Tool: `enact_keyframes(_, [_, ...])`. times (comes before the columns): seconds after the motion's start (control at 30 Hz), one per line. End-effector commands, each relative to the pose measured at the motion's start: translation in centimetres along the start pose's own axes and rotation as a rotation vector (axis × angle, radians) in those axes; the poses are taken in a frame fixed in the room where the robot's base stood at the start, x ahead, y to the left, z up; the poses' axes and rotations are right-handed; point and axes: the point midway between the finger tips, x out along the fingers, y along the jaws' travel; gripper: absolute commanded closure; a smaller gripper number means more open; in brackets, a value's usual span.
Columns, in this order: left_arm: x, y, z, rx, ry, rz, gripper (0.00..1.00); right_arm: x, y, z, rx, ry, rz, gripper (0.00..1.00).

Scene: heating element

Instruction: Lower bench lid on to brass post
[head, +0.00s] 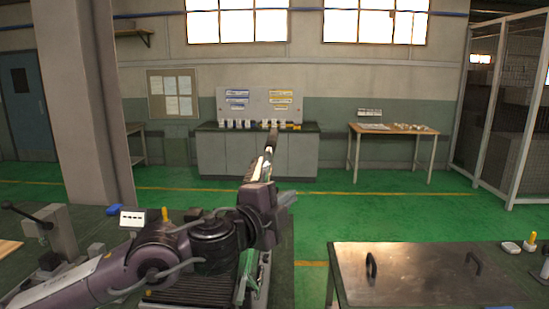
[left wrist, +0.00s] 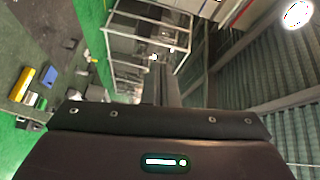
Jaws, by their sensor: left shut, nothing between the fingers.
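A flat brushed-metal panel with two dark handles, which looks like the bench lid (head: 425,272), lies level at lower right in the head view. A yellow post (head: 165,214) stands on the left bench behind my left arm. Another short yellow piece (head: 531,239) is at the right edge, beyond the panel. I cannot tell which is the brass post. My left gripper (head: 272,136) is raised and points upward, shut and empty, well left of the panel and apart from it. My right gripper is not in view. In the left wrist view a yellow cylinder (left wrist: 21,84) shows at left.
A grey clamp-like fixture (head: 60,232) and a white label holder (head: 132,218) stand on the left bench. A small white item (head: 511,247) lies right of the panel. Green floor lies open between the benches and the back cabinet (head: 220,152). A concrete pillar (head: 80,100) stands left.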

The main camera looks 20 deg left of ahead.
Motion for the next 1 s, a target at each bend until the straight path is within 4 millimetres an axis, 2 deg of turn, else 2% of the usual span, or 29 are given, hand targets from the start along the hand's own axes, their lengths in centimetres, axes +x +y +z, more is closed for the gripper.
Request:
enact_keyframes(0.03, [-0.2, -2.0, 1.1, 0.042, -0.007, -0.024, 1.0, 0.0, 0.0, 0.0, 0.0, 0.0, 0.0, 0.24])
enact_keyframes(0.1, [-0.4, -3.6, 2.0, 0.077, -0.009, -0.04, 1.0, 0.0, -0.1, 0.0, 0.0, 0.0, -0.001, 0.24])
enact_keyframes(0.23, [-0.7, -5.4, 3.0, 0.11, -0.014, -0.055, 1.0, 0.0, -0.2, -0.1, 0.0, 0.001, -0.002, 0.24])
enact_keyframes(0.37, [0.0, -6.0, 3.2, 0.115, -0.013, -0.058, 1.0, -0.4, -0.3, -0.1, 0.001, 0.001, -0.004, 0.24])
enact_keyframes(0.47, [1.4, -6.2, 3.1, 0.113, -0.012, -0.058, 1.0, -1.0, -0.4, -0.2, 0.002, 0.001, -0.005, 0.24])
enact_keyframes(0.7, [6.2, -6.6, 3.1, 0.113, -0.014, -0.058, 1.0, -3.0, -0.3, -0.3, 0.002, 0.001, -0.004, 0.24])
enact_keyframes(0.9, [9.5, -6.7, 3.2, 0.115, -0.014, -0.059, 1.0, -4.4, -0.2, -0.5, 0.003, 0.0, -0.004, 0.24])
enact_keyframes(1.0, [8.6, -6.9, 5.0, 0.118, -0.019, -0.058, 1.0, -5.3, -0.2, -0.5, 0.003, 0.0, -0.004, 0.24])
